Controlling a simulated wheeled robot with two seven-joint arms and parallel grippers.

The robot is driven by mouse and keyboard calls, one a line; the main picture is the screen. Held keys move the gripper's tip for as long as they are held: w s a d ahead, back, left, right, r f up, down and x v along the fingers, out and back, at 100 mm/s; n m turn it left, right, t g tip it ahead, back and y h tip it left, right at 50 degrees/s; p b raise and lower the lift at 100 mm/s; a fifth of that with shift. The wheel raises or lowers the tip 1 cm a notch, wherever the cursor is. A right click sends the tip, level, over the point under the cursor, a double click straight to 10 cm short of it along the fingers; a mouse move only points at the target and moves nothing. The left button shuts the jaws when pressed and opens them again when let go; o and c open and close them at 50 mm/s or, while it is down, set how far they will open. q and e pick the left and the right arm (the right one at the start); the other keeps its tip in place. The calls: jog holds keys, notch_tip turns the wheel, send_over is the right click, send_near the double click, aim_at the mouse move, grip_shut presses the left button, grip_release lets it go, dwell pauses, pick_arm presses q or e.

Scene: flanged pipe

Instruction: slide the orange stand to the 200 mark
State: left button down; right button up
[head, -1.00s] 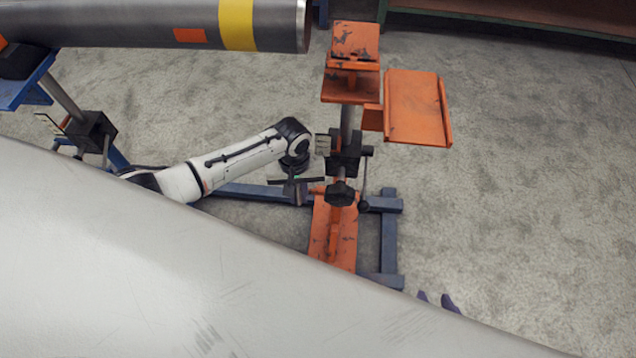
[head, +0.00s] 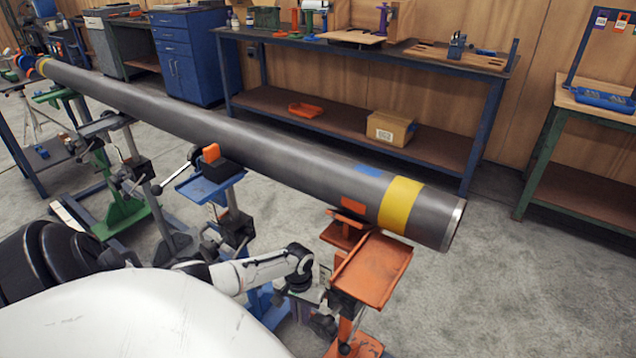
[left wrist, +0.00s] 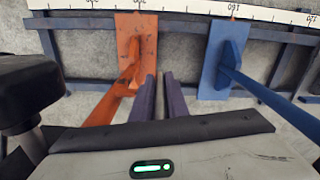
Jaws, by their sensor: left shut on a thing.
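The orange stand has a side tray (head: 374,270) and a head (head: 345,230) under the grey pipe (head: 260,145), near the pipe's yellow band. In the left wrist view its orange foot (left wrist: 136,42) lies across a blue rail, beside a white scale (left wrist: 190,8). The 160 label is to the right of the foot; the label at the foot is cut off. My left gripper (head: 310,295) is low at the stand, below the tray, and it also shows in the left wrist view (left wrist: 160,82). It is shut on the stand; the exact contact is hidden. My right gripper is out of view.
A blue stand (head: 212,182) is left of the orange one; its foot (left wrist: 222,58) is right of the orange foot in the left wrist view. A green stand (head: 122,208) is farther left. Workbenches (head: 360,55) line the wall. Floor right of the orange stand is clear.

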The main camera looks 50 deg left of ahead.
pick_arm(q)
jog(key=shift+s+a, duration=0.2)
jog(key=shift+a, duration=0.6)
jog(key=c, duration=1.8)
grip_release()
jog(key=shift+o, duration=0.2)
jog(key=shift+d, duration=0.1)
notch_tip(320, 180, up, 10)
jog(key=p, duration=0.4)
jog(key=shift+r, duration=0.15)
